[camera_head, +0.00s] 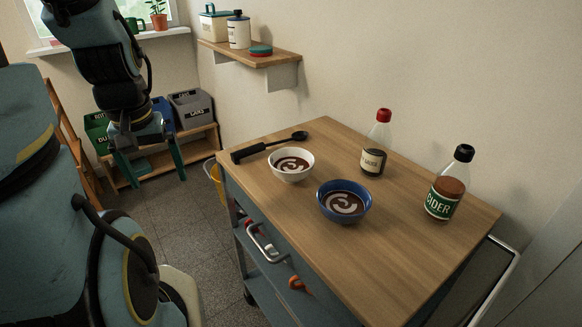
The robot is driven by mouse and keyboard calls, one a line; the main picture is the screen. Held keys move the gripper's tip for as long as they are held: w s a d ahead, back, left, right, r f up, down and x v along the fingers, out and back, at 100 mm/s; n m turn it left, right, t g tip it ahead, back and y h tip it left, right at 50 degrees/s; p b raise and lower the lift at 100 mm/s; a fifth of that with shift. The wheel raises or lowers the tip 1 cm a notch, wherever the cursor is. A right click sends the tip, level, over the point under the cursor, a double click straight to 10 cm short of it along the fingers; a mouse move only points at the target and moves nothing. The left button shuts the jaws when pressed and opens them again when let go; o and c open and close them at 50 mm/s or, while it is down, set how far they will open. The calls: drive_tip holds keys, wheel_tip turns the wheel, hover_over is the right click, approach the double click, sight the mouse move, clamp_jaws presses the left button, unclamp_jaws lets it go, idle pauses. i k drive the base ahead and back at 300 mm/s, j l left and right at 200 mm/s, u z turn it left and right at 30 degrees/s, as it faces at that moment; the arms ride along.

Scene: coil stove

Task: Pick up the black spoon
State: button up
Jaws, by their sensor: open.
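The black spoon (268,147) lies on the wooden top of the trolley (408,245), near its far left corner. Its thick handle points left and its round bowl points right, toward the wall. A white bowl (291,165) with dark contents and a pale swirl stands just in front of the spoon. My gripper (155,182) hangs pointing down in the air left of the trolley. Its teal fingers are spread apart with nothing between them. It is well clear of the spoon.
A blue bowl (344,202), a red-capped bottle (375,144) and a cider bottle (444,184) stand on the trolley top. A wall shelf (250,53) hangs behind. Bins (190,107) sit on a low bench. The trolley's front right area is clear.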

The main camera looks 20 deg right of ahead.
sight(300, 136)
drive_tip(key=i+j+z, duration=0.55)
drive_tip(key=j, duration=0.3)
drive_tip(key=i+j+z, duration=0.35)
drive_tip(key=j, duration=0.35)
drive_tip(key=i+j+z, duration=0.2)
drive_tip(key=j, duration=0.2)
